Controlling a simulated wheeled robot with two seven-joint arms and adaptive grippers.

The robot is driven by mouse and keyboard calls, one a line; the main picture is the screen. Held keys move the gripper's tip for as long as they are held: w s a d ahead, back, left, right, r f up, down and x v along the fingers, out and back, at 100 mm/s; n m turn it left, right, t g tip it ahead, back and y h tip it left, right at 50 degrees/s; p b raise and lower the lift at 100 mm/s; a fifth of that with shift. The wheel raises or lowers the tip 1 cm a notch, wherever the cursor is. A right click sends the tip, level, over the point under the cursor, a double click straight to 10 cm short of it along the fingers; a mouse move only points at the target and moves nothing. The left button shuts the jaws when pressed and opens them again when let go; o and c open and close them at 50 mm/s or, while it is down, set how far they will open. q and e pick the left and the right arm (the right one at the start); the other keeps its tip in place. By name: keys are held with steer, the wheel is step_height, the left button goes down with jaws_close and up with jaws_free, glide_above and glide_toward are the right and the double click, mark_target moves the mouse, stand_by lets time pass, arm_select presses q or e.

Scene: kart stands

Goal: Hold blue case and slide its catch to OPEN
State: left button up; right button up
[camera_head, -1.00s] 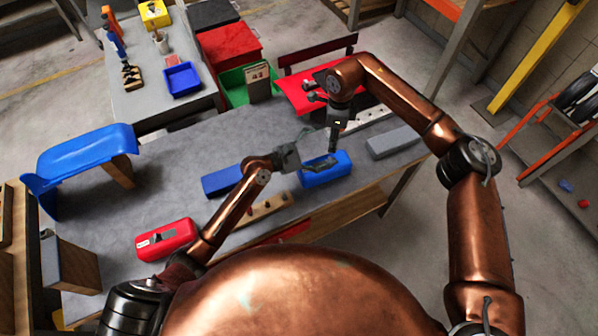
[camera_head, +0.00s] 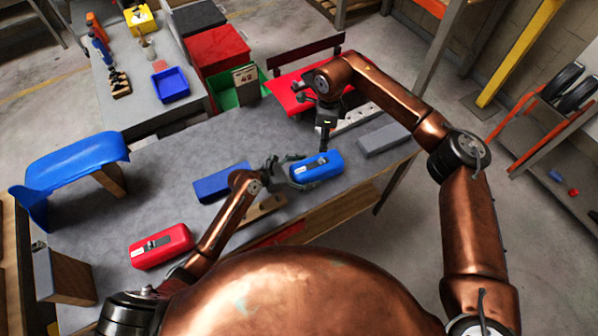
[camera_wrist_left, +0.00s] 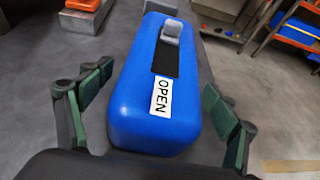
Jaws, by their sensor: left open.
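The blue case (camera_head: 328,166) lies on the grey bench. In the left wrist view, the case (camera_wrist_left: 140,110) has a grey catch (camera_wrist_left: 171,30) at the far end of a black slot, with a white OPEN label (camera_wrist_left: 160,97) at the near end. My left gripper (camera_head: 287,172) is open, its green-padded fingers on either side of the case's near end, with gaps visible in the wrist view. My right gripper (camera_head: 325,142) points down at the case's far side in the head view. Whether it touches the case or is open cannot be made out.
A dark blue block (camera_head: 222,183) lies left of the case and a grey block (camera_head: 384,139) lies right. A red case (camera_head: 162,246) sits at the front left. A blue curved shell (camera_head: 80,160) stands at the bench's left end. Bare bench separates these.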

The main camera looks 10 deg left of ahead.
arm_select(q)
steer(key=shift+w+d+f, duration=0.2)
steer(key=shift+w+d, duration=0.05)
steer(key=shift+d, duration=0.1)
